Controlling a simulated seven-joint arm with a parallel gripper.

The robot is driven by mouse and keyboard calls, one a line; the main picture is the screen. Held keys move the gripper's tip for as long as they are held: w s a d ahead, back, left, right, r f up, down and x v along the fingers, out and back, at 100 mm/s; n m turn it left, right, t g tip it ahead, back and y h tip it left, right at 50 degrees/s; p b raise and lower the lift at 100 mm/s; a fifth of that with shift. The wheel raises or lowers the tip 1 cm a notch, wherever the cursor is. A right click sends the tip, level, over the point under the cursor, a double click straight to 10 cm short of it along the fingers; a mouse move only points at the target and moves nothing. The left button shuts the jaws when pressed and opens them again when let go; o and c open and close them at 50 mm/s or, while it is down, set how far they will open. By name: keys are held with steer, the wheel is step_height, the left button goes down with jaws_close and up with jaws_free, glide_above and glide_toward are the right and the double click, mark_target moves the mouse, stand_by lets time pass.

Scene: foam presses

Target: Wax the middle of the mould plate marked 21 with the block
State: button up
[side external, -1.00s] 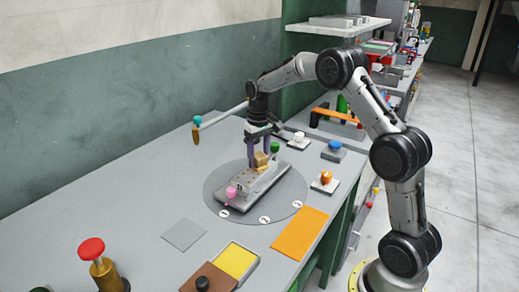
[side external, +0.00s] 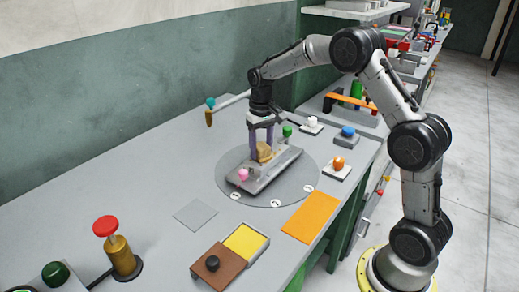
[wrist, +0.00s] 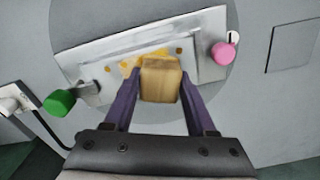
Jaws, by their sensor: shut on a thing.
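My gripper (side external: 262,140) is shut on a tan block (side external: 264,152), held over the grey mould plate (side external: 262,180). In the wrist view the block (wrist: 160,80) sits between the purple fingers, near the plate's middle along its length. A patchy yellow-orange smear (wrist: 130,66) shows on the plate beside the block. I cannot tell whether the block touches the plate; its underside is hidden. The plate has a pink knob (wrist: 223,53) at one end and a green knob (wrist: 60,102) at the other. No number 21 is readable.
The plate lies on a round grey disc (side external: 230,182) with small white labels at its rim. An orange mat (side external: 310,217), a yellow-filled tray (side external: 245,241) and a red-topped brass post (side external: 120,255) stand nearer. A bar with a teal knob (side external: 210,102) extends behind the gripper.

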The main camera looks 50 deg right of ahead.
steer(key=shift+d, duration=2.8)
steer(key=shift+s+a, duration=0.1)
steer(key=shift+a, duration=3.7)
steer(key=shift+d, duration=3.8)
step_height(320, 180, up, 8)
